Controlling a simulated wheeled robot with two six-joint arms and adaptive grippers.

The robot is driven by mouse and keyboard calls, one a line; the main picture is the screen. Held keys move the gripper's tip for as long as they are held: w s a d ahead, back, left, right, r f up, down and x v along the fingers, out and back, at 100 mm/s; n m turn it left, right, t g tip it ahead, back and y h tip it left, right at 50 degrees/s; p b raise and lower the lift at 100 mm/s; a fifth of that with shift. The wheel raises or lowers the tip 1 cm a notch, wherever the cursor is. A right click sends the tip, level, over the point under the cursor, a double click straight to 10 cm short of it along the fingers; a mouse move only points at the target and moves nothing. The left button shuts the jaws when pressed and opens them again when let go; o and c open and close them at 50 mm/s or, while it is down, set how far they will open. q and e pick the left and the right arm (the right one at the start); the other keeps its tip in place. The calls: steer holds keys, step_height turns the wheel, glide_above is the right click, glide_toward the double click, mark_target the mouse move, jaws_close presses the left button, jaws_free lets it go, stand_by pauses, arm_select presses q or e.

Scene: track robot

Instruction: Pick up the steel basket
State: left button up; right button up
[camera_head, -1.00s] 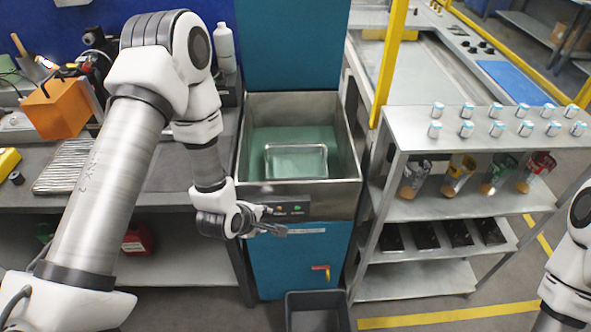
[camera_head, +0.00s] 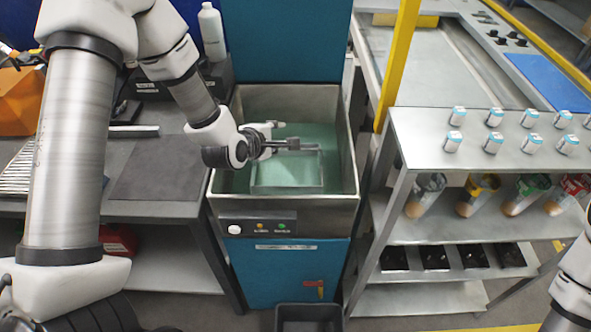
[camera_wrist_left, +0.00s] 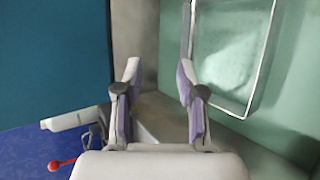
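The steel basket (camera_head: 287,188) is a rectangular thin-rimmed frame lying inside the green-lined steel basin. In the left wrist view the basket (camera_wrist_left: 264,58) shows at the upper right, with its rim near the right-hand finger; I cannot tell whether they touch. My left gripper (camera_head: 292,138) is over the basin, above the basket's far part, and hides some of its rim. In the left wrist view my left gripper (camera_wrist_left: 159,74) has its fingers apart with nothing between them. Only part of my right arm shows at the lower right; its gripper is out of view.
The basin's steel walls (camera_head: 222,170) surround the basket on a blue cabinet (camera_head: 290,270). A metal shelf (camera_head: 415,140) at the right holds several small boxes and cups. A workbench (camera_head: 160,170) stands at the left. A grey bin (camera_head: 308,312) is below.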

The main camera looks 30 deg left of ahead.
arm_select(q)
steer(key=w+f+b, duration=0.1)
steer(key=w+f, duration=0.1)
steer(key=f, duration=0.1)
steer(key=w+f+b, duration=0.1)
steer(key=w+f, duration=0.1)
steer(key=f, duration=0.1)
steer(key=w+f+b, duration=0.1)
steer(key=w+f, duration=0.1)
steer(key=f, duration=0.1)
steer(key=shift+w+d+f, duration=0.2)
steer(key=shift+d+f, duration=0.05)
steer(key=shift+d, duration=0.1)
steer(key=shift+s, duration=0.1)
steer(key=shift+c, duration=0.2)
jaws_close()
steer(key=shift+r, duration=0.1)
